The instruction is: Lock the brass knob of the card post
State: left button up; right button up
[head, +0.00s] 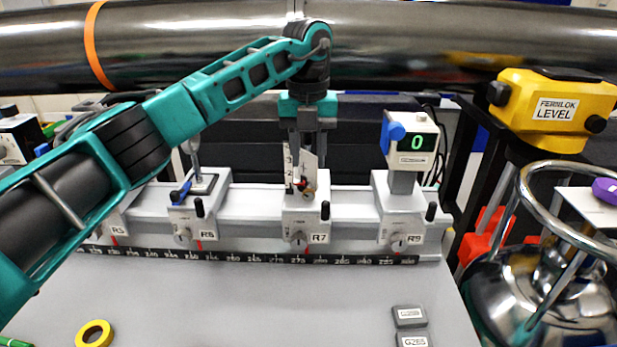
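The card post stands on the carrier labelled R7 (305,215), on the white rail. It bears a narrow white card (308,165) with dark figures, which looks tilted. A small brass knob (309,188) with a red part beside it shows low on the post. My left gripper (308,150) points down from above at the top of the card, with its two fingers apart. The fingers partly cover the card and post, and whether they touch them I cannot tell. The brass knob is below the fingertips. My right gripper is not in view.
Carriers R6 (198,210) and R9 (400,215) flank R7; R9 bears a display reading 0. A dark pipe (430,40) runs behind. A yellow level (556,108) and a metal ring (535,195) stand right. The front table (250,305) is mostly clear.

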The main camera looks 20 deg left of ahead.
aim_at(309, 192)
pick_arm(q)
notch_tip(309, 192, up, 5)
jog(key=shift+r, duration=0.15)
jog(key=shift+o, duration=1.4)
jog(key=t+b, duration=0.1)
jog(key=b, duration=0.2)
jog(key=d+t+b, duration=0.1)
jog(key=b, duration=0.3)
jog(key=shift+s+d+r+b, duration=0.15)
jog(key=shift+s+b, duration=0.15)
jog(key=shift+s, duration=0.05)
jog(key=shift+s+f+t+y+b, duration=0.9)
jog(key=shift+s+b, duration=1.35)
jog(key=shift+b, duration=2.7)
jog(key=shift+t+h, duration=0.3)
jog(key=b+x, duration=0.1)
jog(key=x, duration=1.1)
jog(key=shift+d+f+b, duration=0.1)
jog(key=shift+f+b, duration=0.15)
jog(key=shift+b, duration=0.15)
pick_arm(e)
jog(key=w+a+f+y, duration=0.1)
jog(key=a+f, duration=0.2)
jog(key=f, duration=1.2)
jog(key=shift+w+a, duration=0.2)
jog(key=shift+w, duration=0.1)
